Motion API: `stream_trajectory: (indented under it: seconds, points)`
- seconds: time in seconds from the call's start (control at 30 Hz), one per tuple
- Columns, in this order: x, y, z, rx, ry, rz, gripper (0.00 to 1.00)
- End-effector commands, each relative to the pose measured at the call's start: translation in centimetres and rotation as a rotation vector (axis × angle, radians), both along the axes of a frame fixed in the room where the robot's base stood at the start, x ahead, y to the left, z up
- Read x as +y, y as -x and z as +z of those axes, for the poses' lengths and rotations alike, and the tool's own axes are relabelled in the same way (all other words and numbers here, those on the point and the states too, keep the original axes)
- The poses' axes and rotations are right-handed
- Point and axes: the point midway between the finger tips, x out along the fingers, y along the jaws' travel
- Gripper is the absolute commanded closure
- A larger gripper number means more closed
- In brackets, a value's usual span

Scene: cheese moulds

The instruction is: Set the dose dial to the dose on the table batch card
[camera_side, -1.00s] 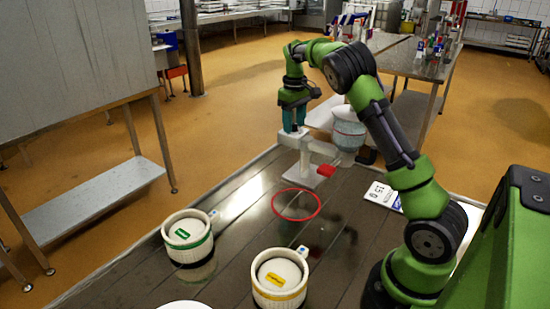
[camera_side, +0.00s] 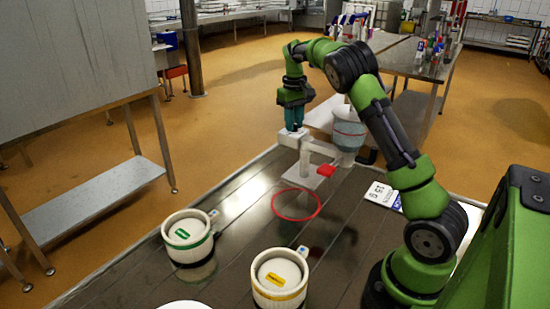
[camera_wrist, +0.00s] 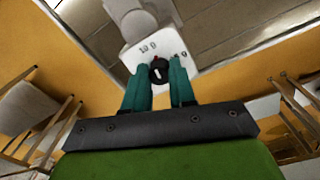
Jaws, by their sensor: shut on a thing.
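The dose dial (camera_wrist: 159,71) is a small black knob with a red mark and a white mark, on a white panel (camera_wrist: 178,47) with printed numbers. The panel tops the white dispenser (camera_side: 305,160), which carries a pale hopper (camera_side: 348,133) and a red part (camera_side: 326,170). My gripper (camera_wrist: 160,88) has its teal fingers on both sides of the knob, shut on it; in the side view it is above the dispenser head (camera_side: 292,130). The exact setting is too small to read. The batch card (camera_side: 382,194) lies on the table at right and seems to read 15.
A red ring (camera_side: 297,219) marks the table before the dispenser. A green-labelled mould (camera_side: 188,250) and a yellow-labelled mould (camera_side: 279,297) stand at the front. A white round thing (camera_side: 186,305) is cut off at the bottom edge. The table's middle is clear.

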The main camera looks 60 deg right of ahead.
Motion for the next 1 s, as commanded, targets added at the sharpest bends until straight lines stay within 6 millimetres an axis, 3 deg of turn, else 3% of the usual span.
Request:
stream_trajectory:
  seconds: [1.0]
  points:
    - [-0.04,-0.09,0.09,-0.001,0.000,-0.958,1.00]
